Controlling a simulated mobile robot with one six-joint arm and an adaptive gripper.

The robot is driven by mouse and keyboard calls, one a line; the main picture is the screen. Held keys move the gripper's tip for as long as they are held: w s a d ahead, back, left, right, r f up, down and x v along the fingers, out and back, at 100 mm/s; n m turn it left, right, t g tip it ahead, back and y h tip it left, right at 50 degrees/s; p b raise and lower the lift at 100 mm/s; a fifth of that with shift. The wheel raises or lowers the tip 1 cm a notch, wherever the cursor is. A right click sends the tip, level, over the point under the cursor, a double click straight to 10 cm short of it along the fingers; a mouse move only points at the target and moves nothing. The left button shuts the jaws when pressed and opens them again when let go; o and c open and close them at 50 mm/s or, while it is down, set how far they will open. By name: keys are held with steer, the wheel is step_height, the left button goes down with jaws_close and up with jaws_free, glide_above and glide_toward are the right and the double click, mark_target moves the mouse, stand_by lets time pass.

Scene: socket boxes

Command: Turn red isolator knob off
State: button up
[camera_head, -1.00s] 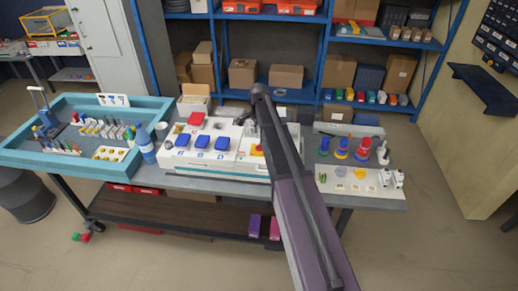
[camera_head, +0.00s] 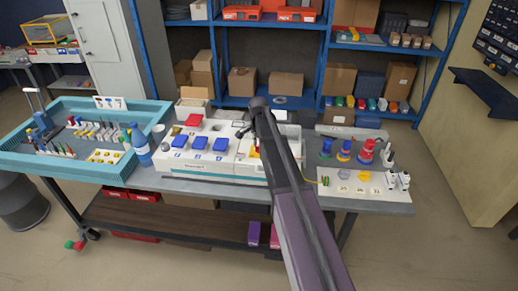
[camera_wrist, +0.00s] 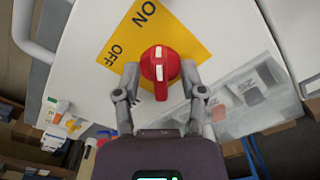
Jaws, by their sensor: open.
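The red isolator knob (camera_wrist: 160,65) sits on a yellow plate (camera_wrist: 181,30) marked ON and OFF, on a white panel, in the wrist view. A white stripe runs up and down the knob in the picture; ON is at its upper left and OFF at its left. My gripper (camera_wrist: 160,77) is open, one finger on each side of the knob; contact is unclear. In the head view the white socket box unit (camera_head: 215,172) stands on the bench, and my arm hides most of the knob's area.
The unit carries blue-lidded sockets (camera_head: 199,143) and a red-lidded one (camera_head: 193,120). A teal tray (camera_head: 60,165) and a blue bottle (camera_head: 141,146) stand to the left. Coloured plugs (camera_head: 366,152) stand to the right. A grey lidded socket (camera_wrist: 250,90) is right of the knob.

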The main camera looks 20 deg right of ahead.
stand_by(0.3)
jaws_close()
steer(key=shift+n, duration=0.4)
steer(key=n, duration=0.3)
steer(key=shift+s+n, duration=0.15)
steer(key=shift+n, duration=0.15)
steer(key=n, duration=0.4)
steer(key=shift+d+n, duration=0.15)
steer(key=shift+n, duration=0.15)
steer(key=n, duration=0.4)
steer(key=shift+s+d+f+n, duration=0.1)
steer(key=shift+n, duration=0.2)
steer(key=n, duration=0.4)
steer(key=shift+n, duration=0.3)
